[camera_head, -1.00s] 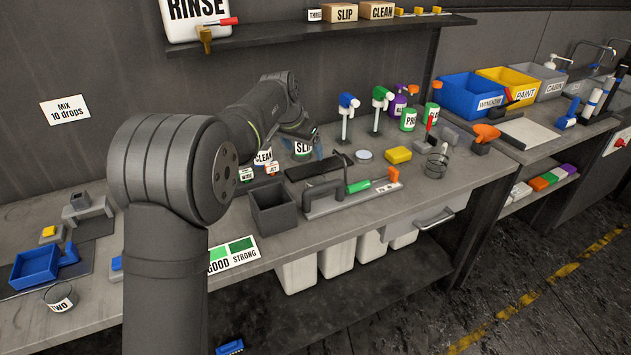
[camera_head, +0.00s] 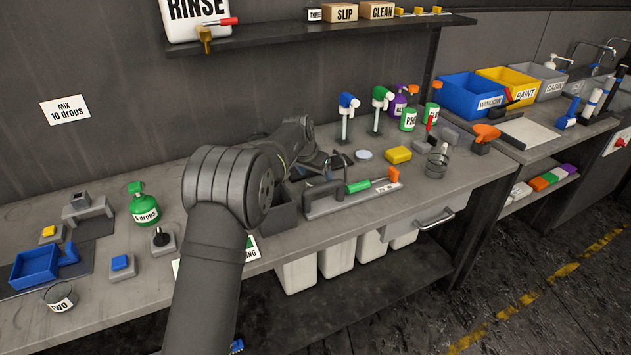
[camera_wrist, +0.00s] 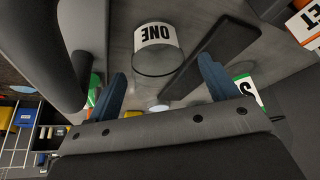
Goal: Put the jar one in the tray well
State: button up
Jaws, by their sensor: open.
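Jar one (camera_wrist: 157,48), a clear glass jar with a white label reading "ONE", shows upside down in the wrist view. It lies ahead of my gripper (camera_wrist: 163,80), roughly in line with the gap between the blue fingers. The fingers are apart with nothing held, and I cannot tell how far the jar is from them. In the head view my arm hides jar one and most of the gripper. A dark grey open box (camera_head: 283,219) stands partly behind my arm. A blue tray (camera_head: 34,267) is at the left. I cannot tell which is the tray well.
A long dark bar (camera_wrist: 212,55) lies beside jar one. A handled tool rack (camera_head: 325,205) with a green-handled tool stands right of the box. Jar two (camera_head: 60,298) is at the front left. A green bottle (camera_head: 145,207) and a blue block (camera_head: 121,264) stand left of my arm.

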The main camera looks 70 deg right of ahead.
jog(key=shift+d+f, duration=0.25)
jog(key=shift+f, duration=0.35)
jog(key=c, duration=1.2)
